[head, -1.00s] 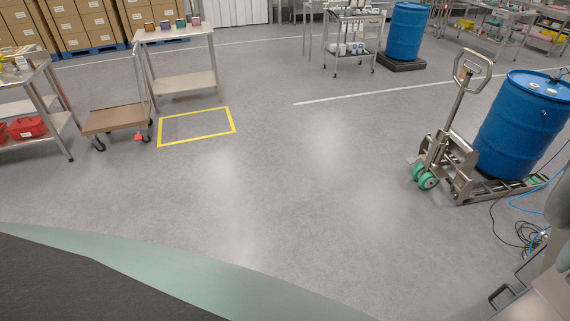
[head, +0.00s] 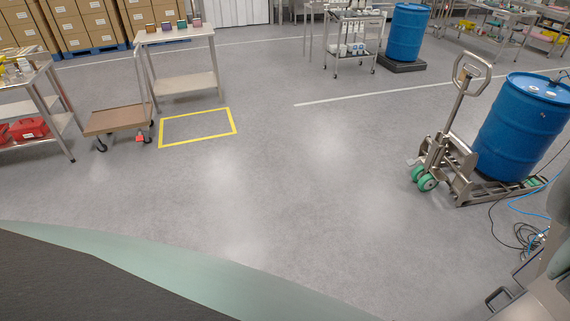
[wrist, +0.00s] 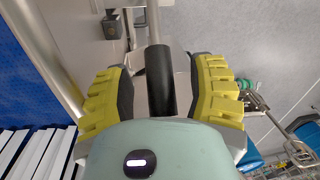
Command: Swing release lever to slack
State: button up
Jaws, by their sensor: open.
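In the wrist view, a lever with a black cylindrical grip (wrist: 160,82) on a metal rod stands between the two yellow-padded fingers of my gripper (wrist: 159,66). The gripper is open, with a visible gap between the grip and each finger pad. The rod runs up out of the top of the picture. The lever and my gripper's fingers cannot be made out in the head view.
In the wrist view, a metal tube (wrist: 52,62) runs along the left, beside a blue surface and white slats (wrist: 30,150). In the head view, a pallet truck (head: 452,150) carries a blue drum (head: 522,128) at right. A cart (head: 117,120) stands at left; mid-floor is clear.

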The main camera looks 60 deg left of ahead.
jog(key=shift+o, duration=0.2)
grip_shut()
dwell(0.5)
